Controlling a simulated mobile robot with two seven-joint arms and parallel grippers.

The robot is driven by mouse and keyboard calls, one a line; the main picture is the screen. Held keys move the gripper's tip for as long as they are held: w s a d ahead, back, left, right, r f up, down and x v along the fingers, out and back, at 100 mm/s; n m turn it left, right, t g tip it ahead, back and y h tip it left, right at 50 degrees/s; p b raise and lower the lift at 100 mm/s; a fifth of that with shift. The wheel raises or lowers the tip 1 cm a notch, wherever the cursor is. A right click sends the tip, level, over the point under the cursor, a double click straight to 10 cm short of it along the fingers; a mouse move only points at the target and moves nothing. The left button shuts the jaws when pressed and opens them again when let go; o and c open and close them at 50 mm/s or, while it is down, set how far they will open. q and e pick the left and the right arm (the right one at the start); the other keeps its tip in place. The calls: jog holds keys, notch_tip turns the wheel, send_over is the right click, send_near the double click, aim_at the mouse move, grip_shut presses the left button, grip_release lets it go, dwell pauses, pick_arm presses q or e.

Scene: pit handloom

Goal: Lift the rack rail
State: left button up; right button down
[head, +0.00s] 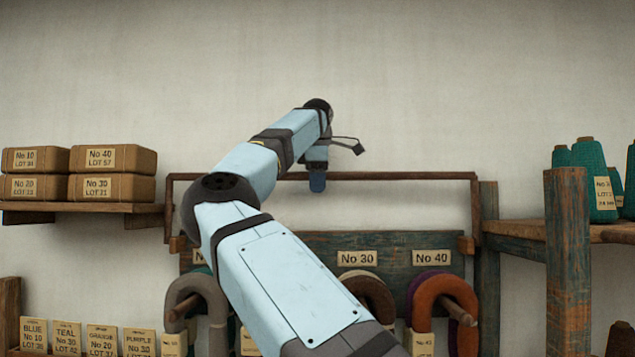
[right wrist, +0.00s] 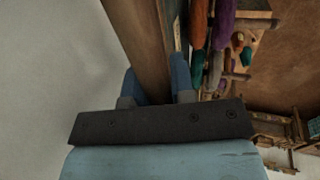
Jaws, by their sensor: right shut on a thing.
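The rack rail (head: 405,176) is a thin brown bar across the wall above the yarn rack, with side arms running down at both ends. My right gripper (head: 317,180) is at the middle of the rail. In the right wrist view, its two blue fingers (right wrist: 158,85) stand on either side of the brown rail (right wrist: 138,35), shut on it. My right arm hides part of the rail's left half and of the rack below. My left gripper is not in view.
The rack board (head: 395,245) below carries hanging yarn hanks (head: 440,297) on pegs. Brown boxes (head: 120,159) sit on a left shelf (head: 85,207). Green cones (head: 590,175) stand on the right shelf behind a wooden post (head: 567,265). The wall above is clear.

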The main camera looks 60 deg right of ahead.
jog(key=shift+f, duration=0.15)
dwell(0.4)
jog(key=c, duration=1.2)
grip_release()
jog(key=shift+c, duration=0.2)
jog(key=shift+o, duration=1.3)
jog(key=shift+d+f, duration=0.1)
jog(key=shift+d, duration=0.05)
jog(key=shift+r, duration=0.3)
jog(key=v, duration=1.3)
jog(key=shift+w+d, duration=0.1)
jog(key=shift+d, duration=0.05)
jog(key=shift+c, duration=0.4)
